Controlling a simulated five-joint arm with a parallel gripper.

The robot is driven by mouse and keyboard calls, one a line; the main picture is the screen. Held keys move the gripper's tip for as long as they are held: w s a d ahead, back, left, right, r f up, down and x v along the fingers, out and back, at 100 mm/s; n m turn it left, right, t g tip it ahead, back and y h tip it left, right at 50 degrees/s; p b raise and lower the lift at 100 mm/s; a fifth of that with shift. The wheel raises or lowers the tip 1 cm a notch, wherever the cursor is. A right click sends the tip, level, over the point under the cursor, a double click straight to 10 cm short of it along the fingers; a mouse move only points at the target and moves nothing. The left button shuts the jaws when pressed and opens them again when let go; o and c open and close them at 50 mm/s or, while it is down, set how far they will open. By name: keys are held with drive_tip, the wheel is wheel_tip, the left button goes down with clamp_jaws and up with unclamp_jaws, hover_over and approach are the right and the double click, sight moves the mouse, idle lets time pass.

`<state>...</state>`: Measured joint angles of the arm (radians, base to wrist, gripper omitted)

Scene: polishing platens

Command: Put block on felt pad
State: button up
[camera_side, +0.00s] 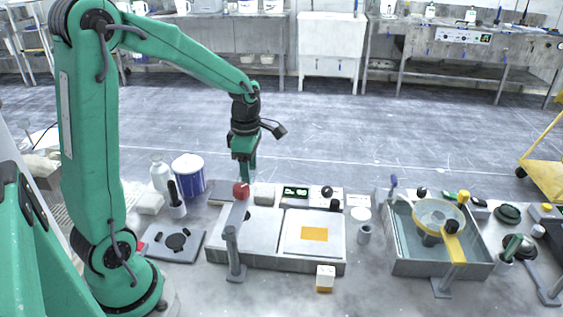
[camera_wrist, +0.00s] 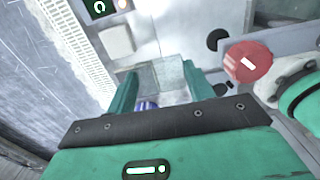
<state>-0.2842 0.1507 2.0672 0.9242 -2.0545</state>
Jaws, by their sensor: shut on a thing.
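My gripper (camera_side: 245,178) hangs over the back left of the platen machine, just behind a red knob. In the wrist view its two green fingers (camera_wrist: 160,88) stand apart, closed on a pale grey block (camera_wrist: 160,76). In the side view the block is not clear, since the fingers and red knob crowd that spot. An orange square (camera_side: 314,234) lies flat on the right pale platen, well to the right of my gripper; I cannot tell whether it is the felt pad. A white and orange block (camera_side: 325,277) stands on the bench in front of the machine.
A beige block (camera_side: 264,193) sits at the machine's back. A blue-white can (camera_side: 188,178) stands left, a basin (camera_side: 440,262) right. The left platen (camera_side: 262,228) is bare.

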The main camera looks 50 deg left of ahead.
drive_tip(key=shift+a, duration=0.25)
hover_over(229, 190)
wheel_tip(229, 190, down, 7)
drive_tip(key=shift+f, duration=2)
drive_tip(key=shift+f, duration=0.15)
drive_tip(key=o, duration=1)
wheel_tip(229, 190, up, 12)
drive_tip(key=shift+r, duration=0.15)
